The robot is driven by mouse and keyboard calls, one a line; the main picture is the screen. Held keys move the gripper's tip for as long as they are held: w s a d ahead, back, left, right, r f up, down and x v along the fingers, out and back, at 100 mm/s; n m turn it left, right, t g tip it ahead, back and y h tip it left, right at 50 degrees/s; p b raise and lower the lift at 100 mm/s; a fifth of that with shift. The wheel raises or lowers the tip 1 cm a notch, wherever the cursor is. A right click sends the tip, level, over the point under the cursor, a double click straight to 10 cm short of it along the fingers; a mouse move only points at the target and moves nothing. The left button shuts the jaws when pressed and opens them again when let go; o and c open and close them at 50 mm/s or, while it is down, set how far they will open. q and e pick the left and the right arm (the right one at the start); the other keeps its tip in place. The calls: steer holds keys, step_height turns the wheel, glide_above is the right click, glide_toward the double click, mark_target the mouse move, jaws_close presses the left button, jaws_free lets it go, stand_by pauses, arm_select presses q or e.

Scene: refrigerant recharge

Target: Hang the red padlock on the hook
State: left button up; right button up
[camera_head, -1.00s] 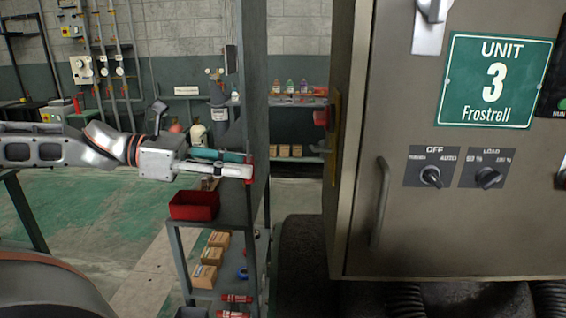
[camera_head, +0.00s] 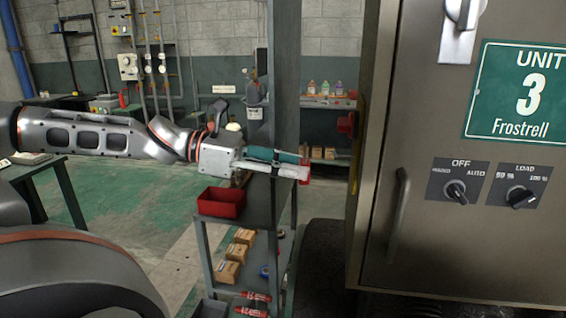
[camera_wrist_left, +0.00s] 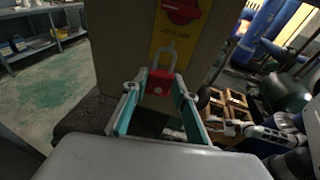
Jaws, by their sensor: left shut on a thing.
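The red padlock (camera_wrist_left: 160,83) is between my left gripper's fingertips in the left wrist view, its pale shackle pointing up. In the head view only a small red part of it (camera_head: 305,170) shows at the fingertips. My left gripper (camera_head: 303,173) is shut on the padlock and held out to the right, left of the cabinet's side. In the wrist view (camera_wrist_left: 155,92) the teal-padded fingers flank the red body. A yellow plate with a red rotary switch (camera_wrist_left: 182,10) is behind and above the padlock. I cannot make out a hook.
The grey Unit 3 cabinet (camera_head: 430,235) fills the right side, with a vertical handle (camera_head: 398,215). A grey post (camera_head: 285,60) stands behind my left gripper. A shelf cart with a red bin (camera_head: 221,203) stands below it. Open floor lies to the left.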

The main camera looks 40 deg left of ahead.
arm_select(q)
steer(key=shift+w+d, duration=0.45)
steer(key=shift+d, duration=0.3)
steer(key=shift+w+d+r+p, duration=0.1)
steer(key=shift+w+d+p, duration=0.35)
steer(key=shift+d+p, duration=0.35)
steer(key=shift+w+d+f+p, duration=0.1)
steer(key=shift+w+d+p, duration=0.4)
steer(key=shift+d+p, duration=0.3)
steer(key=shift+w+d+r+p, duration=0.1)
steer(key=shift+w+d+p, duration=0.35)
steer(key=shift+d+p, duration=0.3)
steer(key=shift+f+b, duration=0.65)
steer(key=shift+b, duration=0.05)
arm_select(e)
steer(key=r, duration=0.2)
steer(key=w+r, duration=0.1)
steer(key=r, duration=0.1)
steer(key=shift+d+r, duration=0.15)
steer(key=shift+w+r, duration=0.15)
steer(key=shift+r, duration=0.15)
arm_select(q)
steer(key=o, duration=1.1)
